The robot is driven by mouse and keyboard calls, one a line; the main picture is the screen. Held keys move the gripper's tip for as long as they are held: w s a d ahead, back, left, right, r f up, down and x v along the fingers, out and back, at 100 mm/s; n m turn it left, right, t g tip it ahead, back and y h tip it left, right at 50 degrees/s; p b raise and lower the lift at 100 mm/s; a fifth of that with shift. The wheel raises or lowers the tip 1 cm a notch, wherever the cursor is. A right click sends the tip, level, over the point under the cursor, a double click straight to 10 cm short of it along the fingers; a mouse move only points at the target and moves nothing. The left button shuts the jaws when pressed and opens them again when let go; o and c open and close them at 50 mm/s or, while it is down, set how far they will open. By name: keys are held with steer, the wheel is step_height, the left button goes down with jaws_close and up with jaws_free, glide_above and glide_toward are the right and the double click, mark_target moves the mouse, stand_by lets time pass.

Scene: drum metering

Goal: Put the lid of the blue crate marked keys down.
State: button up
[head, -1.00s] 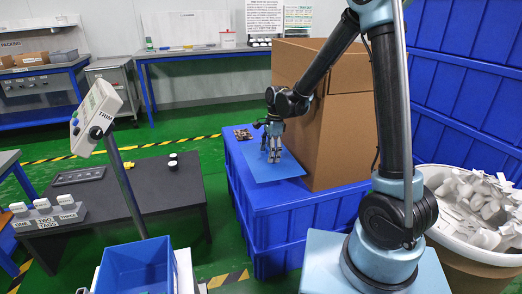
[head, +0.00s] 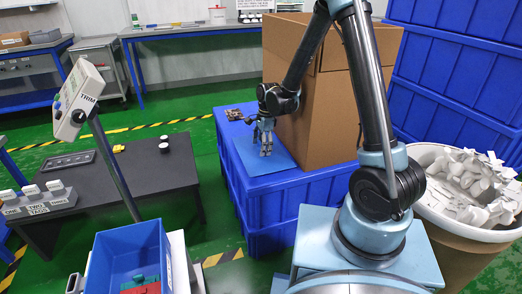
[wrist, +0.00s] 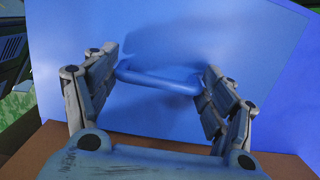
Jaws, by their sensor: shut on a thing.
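My gripper (head: 265,151) points down over a flat light-blue lid (head: 283,163) on top of a large blue crate (head: 290,197). In the wrist view, the fingers of my gripper (wrist: 165,76) are at the two ends of a blue bar handle (wrist: 165,81) that stands out from the lid (wrist: 215,45). The gripper is shut on this handle. I cannot tell whether the lid rests on the crate or is just above it. No "keys" mark is readable on the crate.
A tall cardboard box (head: 335,110) stands close on the right of the lid. Small brown items (head: 240,114) lie at the crate's back edge. A white tub of pale parts (head: 465,190) is at right, and a dark table (head: 130,185) at left.

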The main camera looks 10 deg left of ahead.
steer(key=shift+f, duration=0.95)
steer(key=o, duration=1.3)
steer(key=shift+f, duration=0.1)
steer(key=r, duration=0.4)
steer(key=d+r, duration=0.1)
steer(key=r, duration=0.7)
steer(key=shift+w+d+r, duration=0.1)
steer(key=shift+w+d, duration=0.05)
steer(key=shift+w, duration=0.2)
